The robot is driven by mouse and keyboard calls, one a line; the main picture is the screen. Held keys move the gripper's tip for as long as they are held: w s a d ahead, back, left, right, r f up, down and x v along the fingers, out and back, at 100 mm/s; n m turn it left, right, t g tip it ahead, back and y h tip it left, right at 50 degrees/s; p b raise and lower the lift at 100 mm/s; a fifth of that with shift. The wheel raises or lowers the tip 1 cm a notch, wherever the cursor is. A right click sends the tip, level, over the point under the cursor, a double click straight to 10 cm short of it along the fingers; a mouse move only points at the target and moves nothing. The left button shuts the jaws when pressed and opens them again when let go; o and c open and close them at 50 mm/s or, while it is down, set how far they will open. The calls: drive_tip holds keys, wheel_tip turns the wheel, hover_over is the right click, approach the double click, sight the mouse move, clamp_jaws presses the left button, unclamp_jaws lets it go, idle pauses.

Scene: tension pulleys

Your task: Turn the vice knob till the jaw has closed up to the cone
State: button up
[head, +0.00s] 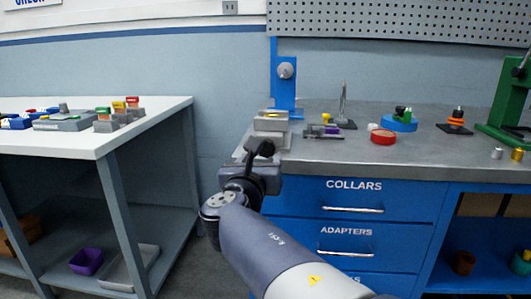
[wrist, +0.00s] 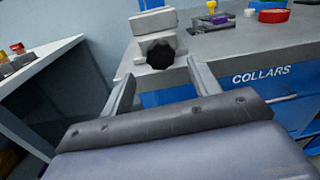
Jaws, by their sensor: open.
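The grey vice (head: 271,125) sits at the left front corner of the workbench; its block also shows in the wrist view (wrist: 153,22). Its black lobed knob (wrist: 158,56) faces my gripper, and it shows dark in the head view (head: 266,148). My gripper (wrist: 162,66) is open and empty, with one finger on each side of the knob and visible space between each finger and it. The jaw gap is not clearly visible.
Blue drawers (head: 390,196) lie below. A white table (head: 150,122) stands left, across a floor gap.

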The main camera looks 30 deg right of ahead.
sight(266, 150)
drive_tip(key=b+x, duration=0.1)
drive_tip(key=x, duration=0.6)
drive_tip(key=shift+c, duration=0.5)
drive_tip(key=c, duration=0.9)
drive_tip(key=shift+o, duration=0.2)
drive_tip(key=shift+m+b, duration=0.35)
drive_tip(key=shift+m, duration=0.05)
drive_tip(key=m+b, duration=0.1)
drive_tip(key=m, duration=0.2)
drive_tip(key=shift+f+m, duration=0.1)
drive_tip(key=shift+m, duration=0.2)
drive_tip(key=shift+m+y+b, duration=0.3)
drive_tip(key=shift+m+b, duration=0.55)
drive_tip(key=shift+m, duration=0.75)
